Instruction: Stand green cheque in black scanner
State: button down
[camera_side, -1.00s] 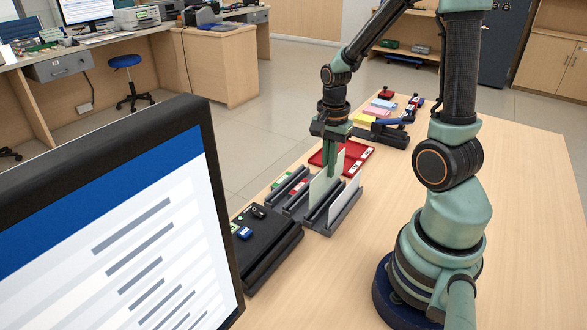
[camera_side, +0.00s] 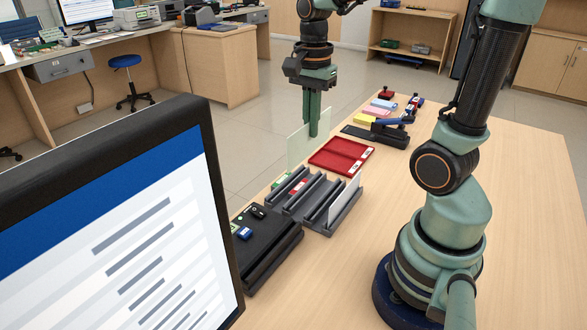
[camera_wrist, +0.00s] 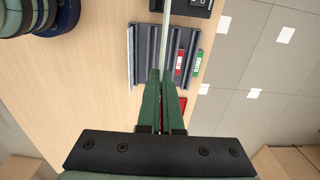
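The pale green cheque (camera_side: 299,150) is upright in my gripper (camera_side: 314,128), raised above the counter near the red tray. In the wrist view my gripper (camera_wrist: 163,78) is shut on the cheque (camera_wrist: 172,38), which shows edge-on as a thin pale strip between the fingers. The black scanner (camera_side: 262,262) lies flat on the counter beside the monitor, with small blue, black and green things on its top. A dark piece of it shows at the top of the wrist view (camera_wrist: 199,9).
A grey slotted rack (camera_side: 322,222) stands beside the scanner and holds a white slip (camera_side: 345,198). Behind it is a red tray (camera_side: 342,156), then a stapler-like tool (camera_side: 385,130) and coloured pads. The monitor (camera_side: 120,225) fills the lower left.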

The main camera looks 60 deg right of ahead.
jog(key=s+a+f, duration=0.1)
jog(key=a+f, duration=1)
jog(key=a, duration=0.5)
jog(key=shift+f, duration=0.4)
jog(key=shift+s+a+f, duration=0.1)
dwell(0.3)
jog(key=shift+f, duration=1.6)
jog(key=c, duration=1)
grip_release()
jog(key=shift+r, duration=0.15)
notch_tip(320, 180, up, 7)
